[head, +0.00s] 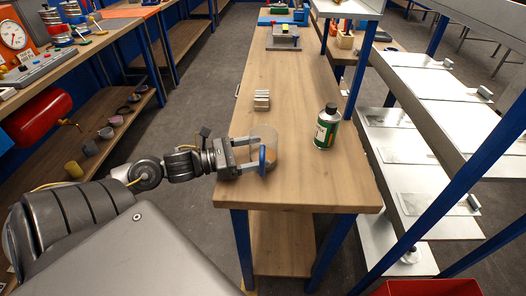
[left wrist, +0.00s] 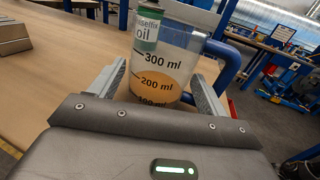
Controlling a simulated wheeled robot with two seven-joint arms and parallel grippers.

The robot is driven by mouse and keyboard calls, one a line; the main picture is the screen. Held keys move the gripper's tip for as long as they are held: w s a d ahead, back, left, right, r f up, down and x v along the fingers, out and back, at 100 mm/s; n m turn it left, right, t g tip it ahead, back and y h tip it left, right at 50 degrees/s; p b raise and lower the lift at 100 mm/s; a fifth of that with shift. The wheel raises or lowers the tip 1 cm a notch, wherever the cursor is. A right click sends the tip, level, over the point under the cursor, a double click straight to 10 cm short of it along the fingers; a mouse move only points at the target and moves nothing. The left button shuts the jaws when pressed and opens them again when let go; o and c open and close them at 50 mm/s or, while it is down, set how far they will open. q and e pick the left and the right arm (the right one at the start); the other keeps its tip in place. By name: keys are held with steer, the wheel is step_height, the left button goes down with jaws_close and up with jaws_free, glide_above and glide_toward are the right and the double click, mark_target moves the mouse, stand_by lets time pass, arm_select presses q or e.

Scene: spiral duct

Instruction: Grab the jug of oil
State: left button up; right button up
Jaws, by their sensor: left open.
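The jug (head: 266,139) is a clear measuring cup with an orange-brown liquid low inside and a blue handle, upright near the front left edge of the wooden workbench. In the left wrist view the jug (left wrist: 172,60) shows ml marks, with the blue handle on its right. My left gripper (head: 249,156) is open, coming in from the left, with its fingers on either side of the jug. In the left wrist view the gripper (left wrist: 157,88) spans the jug's lower part; whether the fingers touch it I cannot tell. My right gripper is not in view.
A green and white oil can (head: 326,127) stands right of the jug; it shows behind the jug in the left wrist view (left wrist: 147,30). Grey blocks (head: 262,100) lie farther back on the workbench (head: 315,188). White shelves (head: 430,110) stand at right.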

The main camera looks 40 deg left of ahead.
mark_target(269, 147)
arm_select(q)
steer(key=x, duration=0.3)
steer(key=shift+w+r, duration=0.15)
steer(key=shift+w+d, duration=0.3)
steer(key=shift+w, duration=0.05)
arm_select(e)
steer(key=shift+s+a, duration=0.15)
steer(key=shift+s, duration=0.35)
arm_select(q)
steer(key=c, duration=0.8)
steer(key=shift+r, duration=0.15)
